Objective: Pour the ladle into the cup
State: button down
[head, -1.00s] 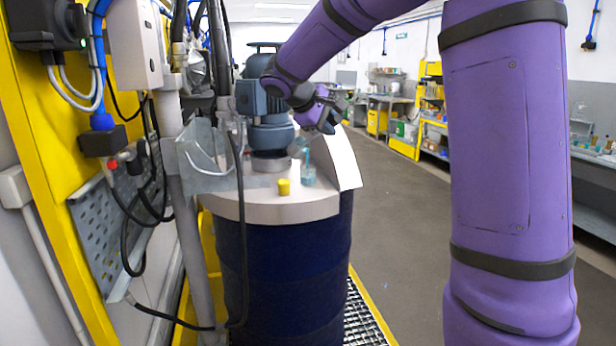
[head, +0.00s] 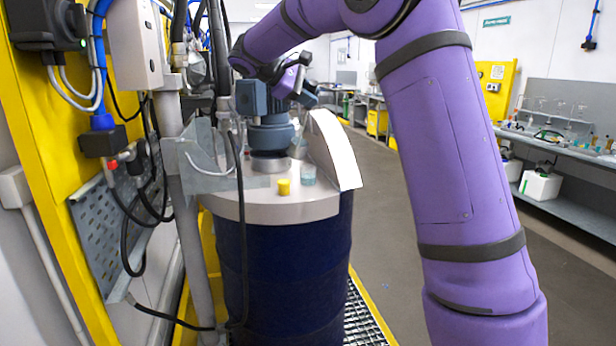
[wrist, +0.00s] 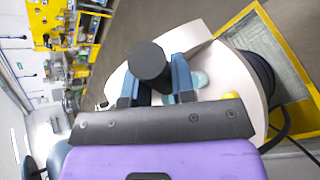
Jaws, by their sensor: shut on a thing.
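The cup (head: 308,174) is a small clear beaker that looks light blue. It stands upright on the pale drum lid (head: 300,208), right of a yellow cap (head: 284,187). My gripper (head: 307,94) is above and behind the cup, partly hidden by the blue-grey motor (head: 268,105). In the wrist view my gripper (wrist: 154,68) is shut on a thick dark round piece (wrist: 149,62), seen nearly end-on. It appears to be the ladle's handle. The cup also shows beyond the fingers (wrist: 200,79).
A raised pale flap (head: 333,150) stands at the lid's right edge. The floor to the right is open, with benches (head: 560,140) beyond.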

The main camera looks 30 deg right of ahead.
jog(key=w+a+r+n+g+h+b, duration=0.1)
jog(key=w+a+r+n+g+b, duration=0.1)
jog(key=w+r, duration=0.2)
jog(key=shift+w+a+g+h+b, duration=0.3)
jog(key=shift+w+g+h+b, duration=0.1)
jog(key=shift+w, duration=1.35)
